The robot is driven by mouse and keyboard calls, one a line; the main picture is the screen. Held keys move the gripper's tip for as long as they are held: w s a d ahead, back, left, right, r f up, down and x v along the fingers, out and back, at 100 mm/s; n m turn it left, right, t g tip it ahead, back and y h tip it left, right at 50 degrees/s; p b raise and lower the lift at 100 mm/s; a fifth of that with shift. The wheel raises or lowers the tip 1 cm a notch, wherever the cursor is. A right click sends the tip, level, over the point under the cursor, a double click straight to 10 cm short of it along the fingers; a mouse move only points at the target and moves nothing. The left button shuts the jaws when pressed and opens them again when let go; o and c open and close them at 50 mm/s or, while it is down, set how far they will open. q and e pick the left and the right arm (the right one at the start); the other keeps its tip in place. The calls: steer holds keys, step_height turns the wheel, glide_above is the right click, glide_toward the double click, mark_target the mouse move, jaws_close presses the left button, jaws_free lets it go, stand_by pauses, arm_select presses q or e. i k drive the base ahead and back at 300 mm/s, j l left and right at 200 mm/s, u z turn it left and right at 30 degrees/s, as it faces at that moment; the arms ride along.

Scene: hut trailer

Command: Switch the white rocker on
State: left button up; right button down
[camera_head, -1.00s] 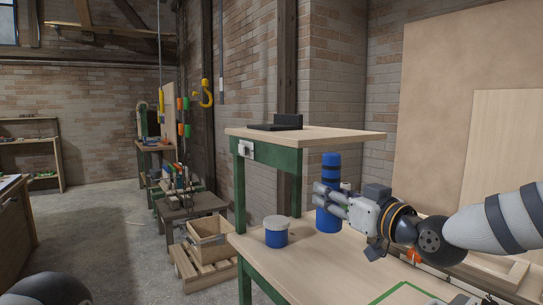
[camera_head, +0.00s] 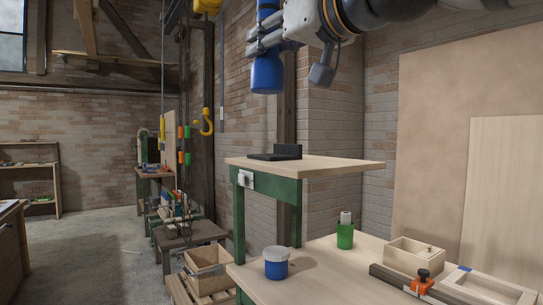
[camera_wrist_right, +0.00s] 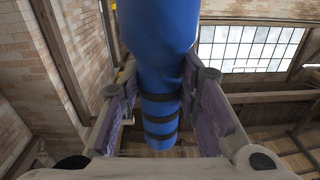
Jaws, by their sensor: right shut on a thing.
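The white rocker (camera_head: 246,180) is a small pale switch box on the green frame of the raised shelf, just under its left front corner. It is too small to tell which way it is set. My left gripper is not in view.
The raised shelf (camera_head: 340,167) carries a black angled bracket (camera_head: 287,152). A wooden crate (camera_head: 206,261) stands left on a pallet.

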mark_target(241, 178)
steer(key=i, duration=0.95)
